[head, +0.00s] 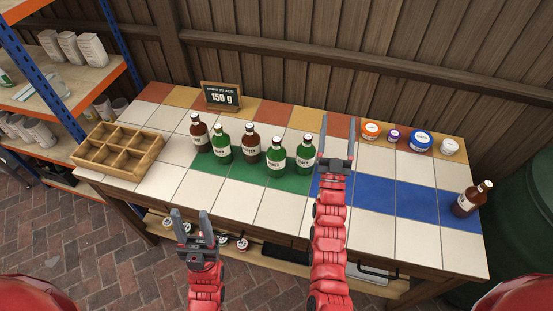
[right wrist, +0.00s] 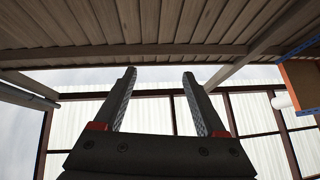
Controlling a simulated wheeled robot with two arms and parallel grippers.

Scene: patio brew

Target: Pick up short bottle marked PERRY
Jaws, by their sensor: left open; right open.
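Several short bottles stand upright on the tiled table. In the head view, a brown bottle (head: 198,134), a green bottle (head: 221,144), a brown bottle (head: 251,145), a green bottle (head: 275,159) and a green bottle (head: 305,153) form a group left of centre. Another brown bottle (head: 471,199) stands alone at the right end. Their white labels are too small to read surely, so I cannot tell which says PERRY. My left gripper (head: 191,228) is open and empty before the front edge. My right gripper (head: 338,142) is open and empty, right of the group; its fingers (right wrist: 160,92) show only roof beyond.
A wooden divided box (head: 118,148) sits at the table's left end. Several lidded jars, including an orange one (head: 370,131), stand back right. The blue tile strip (head: 410,203) is mostly clear. A shelf rack (head: 75,85) stands left.

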